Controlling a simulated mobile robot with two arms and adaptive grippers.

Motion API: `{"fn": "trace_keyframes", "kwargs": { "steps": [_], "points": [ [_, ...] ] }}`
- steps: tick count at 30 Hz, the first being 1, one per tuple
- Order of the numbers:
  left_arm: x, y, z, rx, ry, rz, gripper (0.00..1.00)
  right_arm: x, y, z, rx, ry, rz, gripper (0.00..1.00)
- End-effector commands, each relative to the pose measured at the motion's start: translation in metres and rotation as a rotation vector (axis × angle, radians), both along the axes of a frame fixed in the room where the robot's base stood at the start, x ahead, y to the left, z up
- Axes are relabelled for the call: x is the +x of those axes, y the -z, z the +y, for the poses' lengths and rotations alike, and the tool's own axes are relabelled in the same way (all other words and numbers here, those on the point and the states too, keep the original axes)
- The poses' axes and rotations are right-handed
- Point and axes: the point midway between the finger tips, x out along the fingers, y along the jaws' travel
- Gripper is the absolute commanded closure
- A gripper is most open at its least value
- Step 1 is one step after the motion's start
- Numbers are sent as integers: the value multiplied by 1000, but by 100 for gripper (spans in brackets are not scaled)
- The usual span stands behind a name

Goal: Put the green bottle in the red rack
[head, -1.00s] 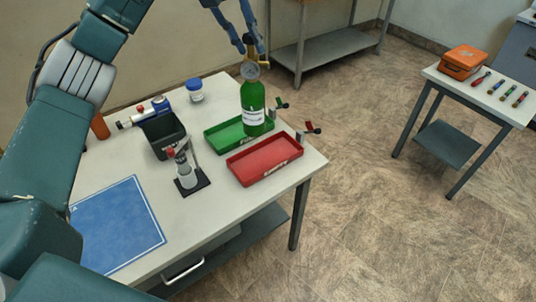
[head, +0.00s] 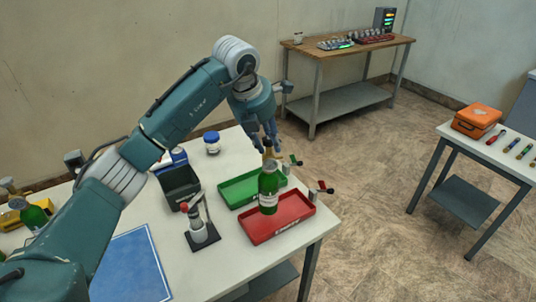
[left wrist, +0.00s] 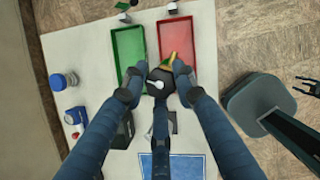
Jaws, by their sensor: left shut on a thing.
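The green bottle (head: 268,192) has a white label and hangs upright from my left gripper (head: 269,150), which is shut on its top. In the head view its lower end overlaps the back left part of the red rack (head: 297,228). I cannot tell if it touches the rack. My right gripper is not in the head view.
The green rack (head: 237,190) lies behind the red one. A small stand (head: 203,236) and a dark bin (head: 180,187) are to the left. A blue mat (head: 130,268) lies at the front. A blue-lidded jar (head: 212,143) stands at the back.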

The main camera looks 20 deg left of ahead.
Motion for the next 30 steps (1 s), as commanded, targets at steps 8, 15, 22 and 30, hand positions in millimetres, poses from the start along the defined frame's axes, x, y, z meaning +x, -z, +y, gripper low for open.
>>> {"fn": "trace_keyframes", "kwargs": {
  "steps": [8, 15, 22, 30],
  "points": [
    [1, 22, 0, -1, 1, -5, 100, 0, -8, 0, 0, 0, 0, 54],
    [1, 51, 0, -1, 1, -5, 100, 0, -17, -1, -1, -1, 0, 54],
    [1, 54, 0, -1, 1, -7, 100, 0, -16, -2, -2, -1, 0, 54],
    [0, 58, 0, 1, 1, -1, 53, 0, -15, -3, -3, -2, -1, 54]
  ]
}}
